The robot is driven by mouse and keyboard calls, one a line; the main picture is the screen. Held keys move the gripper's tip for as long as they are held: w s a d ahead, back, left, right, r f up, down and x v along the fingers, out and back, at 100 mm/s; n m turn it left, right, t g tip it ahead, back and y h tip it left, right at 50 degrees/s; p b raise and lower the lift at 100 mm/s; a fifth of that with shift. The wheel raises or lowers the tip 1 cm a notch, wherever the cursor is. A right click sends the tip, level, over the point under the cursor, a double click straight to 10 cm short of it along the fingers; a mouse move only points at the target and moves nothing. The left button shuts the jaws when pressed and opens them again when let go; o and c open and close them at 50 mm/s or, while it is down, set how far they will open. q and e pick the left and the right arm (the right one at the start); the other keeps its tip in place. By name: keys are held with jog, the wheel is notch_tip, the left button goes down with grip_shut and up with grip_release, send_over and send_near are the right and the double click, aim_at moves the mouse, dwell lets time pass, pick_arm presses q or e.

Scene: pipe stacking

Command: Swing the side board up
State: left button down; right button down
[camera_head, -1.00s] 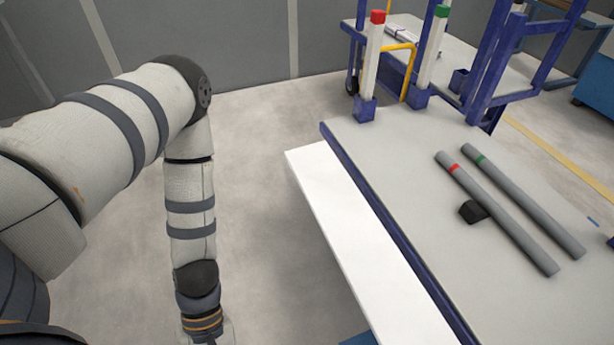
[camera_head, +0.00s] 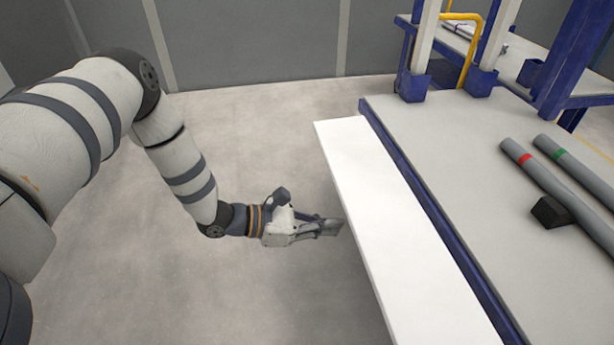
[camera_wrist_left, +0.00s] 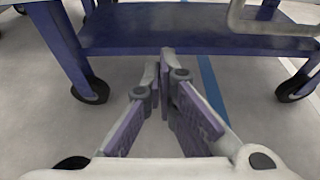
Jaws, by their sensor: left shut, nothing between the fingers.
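The white side board (camera_head: 385,225) runs along the left edge of the grey-topped table (camera_head: 440,150) in the head view, beside the table's blue edge rail. My left gripper (camera_head: 335,227) is shut and empty, with its fingertips just left of the board's outer edge. In the left wrist view, my left gripper (camera_wrist_left: 165,70) has its fingertips together and points under the table, toward the blue lower frame (camera_wrist_left: 190,30). I cannot tell whether the fingers touch the board. My right gripper is not in view.
Two grey pipes lie on the table, one with a red band (camera_head: 527,159) and one with a green band (camera_head: 559,154). A black block (camera_head: 549,212) sits by the red-banded pipe. Blue posts stand at the far end. Wheels (camera_wrist_left: 92,90) show below. Floor left of the board is clear.

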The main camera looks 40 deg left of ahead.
pick_arm(q)
jog(key=shift+s+a+r+p, duration=0.15)
jog(key=shift+r+p, duration=0.25)
jog(key=shift+r, duration=1.55)
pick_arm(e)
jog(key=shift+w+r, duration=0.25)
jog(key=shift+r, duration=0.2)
